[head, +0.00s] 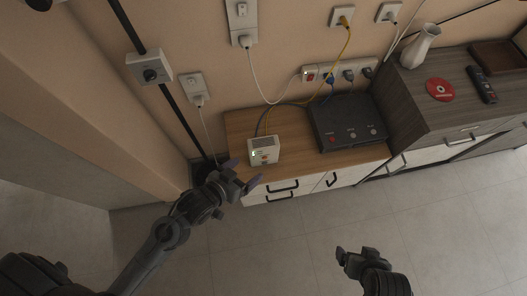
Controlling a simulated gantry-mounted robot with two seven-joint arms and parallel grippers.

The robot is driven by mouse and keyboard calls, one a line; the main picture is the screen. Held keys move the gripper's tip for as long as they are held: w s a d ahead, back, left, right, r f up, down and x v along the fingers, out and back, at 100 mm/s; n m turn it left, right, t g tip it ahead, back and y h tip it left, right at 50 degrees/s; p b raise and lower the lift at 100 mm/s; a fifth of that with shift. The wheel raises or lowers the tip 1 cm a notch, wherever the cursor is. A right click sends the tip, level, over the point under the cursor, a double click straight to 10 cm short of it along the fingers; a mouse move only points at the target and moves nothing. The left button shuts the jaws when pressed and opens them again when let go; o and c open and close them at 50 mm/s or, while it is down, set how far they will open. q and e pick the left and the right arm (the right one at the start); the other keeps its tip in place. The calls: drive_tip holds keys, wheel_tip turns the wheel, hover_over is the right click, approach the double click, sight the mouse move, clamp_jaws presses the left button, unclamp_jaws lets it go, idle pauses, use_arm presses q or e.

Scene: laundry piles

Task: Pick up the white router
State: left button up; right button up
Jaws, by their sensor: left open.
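The white router (264,150) is a small white box with a green light on its front. It stands upright near the front left of the wooden cabinet top, with cables behind it. My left gripper (242,173) is open and empty, just left of the router and a little nearer the front edge, with its fingers pointing toward it. In this view it appears apart from the router. My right gripper (356,250) is over the floor at the lower right, away from the router, and looks open and empty.
A black box (347,122) sits right of the router. A power strip (340,72) with plugs and yellow, white and blue cables is behind. A grey cabinet (455,104) at right bears a white vase (420,46), a red disc (440,90) and a remote (481,85).

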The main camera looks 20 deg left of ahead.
use_arm(q)
drive_tip(key=w+d+f+m+t+h+b, duration=0.2)
drive_tip(key=d+f+m+h, duration=0.15)
drive_tip(key=h, duration=0.25)
drive_tip(key=m+g+h+b, duration=0.3)
drive_tip(key=m+h+b, duration=0.3)
drive_tip(key=b, duration=0.3)
approach(261, 147)
wheel_tip(261, 147, down, 2)
drive_tip(key=shift+y, duration=0.3)
drive_tip(key=b+x, duration=0.1)
drive_tip(key=x, duration=0.2)
drive_tip(key=b+x, duration=0.1)
drive_tip(key=x, duration=0.2)
drive_tip(key=w+f+b+x, duration=0.1)
drive_tip(key=x, duration=0.2)
drive_tip(key=shift+w+a, duration=0.1)
drive_tip(key=shift+w, duration=0.2)
drive_tip(key=shift+w+d+r+b, duration=0.15)
drive_tip(key=shift+w+d+b, duration=0.05)
drive_tip(key=shift+d+b, duration=0.1)
